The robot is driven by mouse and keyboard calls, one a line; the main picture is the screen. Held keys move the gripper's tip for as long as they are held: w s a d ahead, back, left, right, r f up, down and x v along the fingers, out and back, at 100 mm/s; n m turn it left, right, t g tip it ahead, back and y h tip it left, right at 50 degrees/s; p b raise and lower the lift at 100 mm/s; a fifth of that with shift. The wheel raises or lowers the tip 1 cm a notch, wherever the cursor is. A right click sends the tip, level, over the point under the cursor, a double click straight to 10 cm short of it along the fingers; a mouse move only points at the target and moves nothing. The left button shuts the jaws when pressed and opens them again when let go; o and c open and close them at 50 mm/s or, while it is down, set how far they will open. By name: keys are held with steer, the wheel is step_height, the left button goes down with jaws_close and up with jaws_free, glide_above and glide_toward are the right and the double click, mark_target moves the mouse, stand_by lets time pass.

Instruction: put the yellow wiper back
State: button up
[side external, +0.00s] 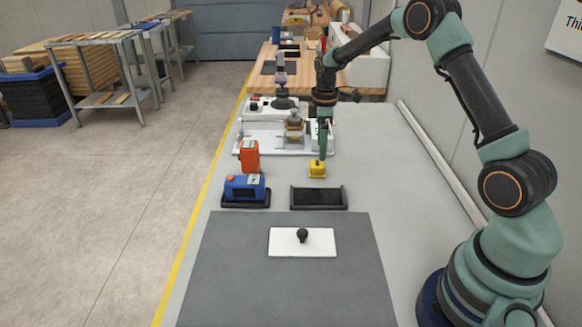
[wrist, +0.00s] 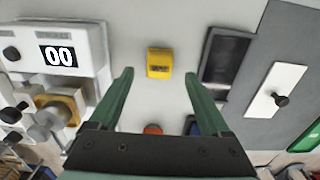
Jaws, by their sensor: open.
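The yellow wiper (side external: 317,169) is a small yellow block on the grey bench, standing just behind an empty-looking black tray (side external: 318,198). In the wrist view the wiper (wrist: 159,62) shows a dark label and lies ahead of the fingertips, about centred between them. The black tray (wrist: 226,55) is to its right there. My gripper (side external: 322,153) points down close above the wiper in the side view. In the wrist view my gripper (wrist: 159,75) is open, with its green fingers spread wide and nothing held. The exact gap to the wiper is hard to tell.
A blue block on a black base (side external: 245,188) and an orange container (side external: 249,156) stand left of the wiper. White coater equipment (side external: 265,137) is behind it. In front lies a dark grey mat (side external: 240,265) with a white plate with a black knob (side external: 282,243).

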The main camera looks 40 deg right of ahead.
mark_target(320, 163)
steer(key=s+a+r+m+t, duration=0.1)
steer(key=s+a+r+m, duration=0.2)
steer(key=r, duration=0.5)
steer(key=s+a+r+m+t, duration=0.1)
steer(key=s+a+r, duration=0.25)
steer(key=r, duration=0.45)
steer(key=s+a+m+t, duration=0.1)
steer(key=s+a+m, duration=0.1)
steer(key=s+a, duration=0.2)
steer(key=s+a+r+m+t, duration=0.1)
steer(key=s+a+m+t, duration=0.1)
steer(key=s, duration=0.7)
steer(key=shift+a+r+m+t, duration=0.3)
steer(key=shift+a+m, duration=0.2)
steer(key=shift+a, duration=0.6)
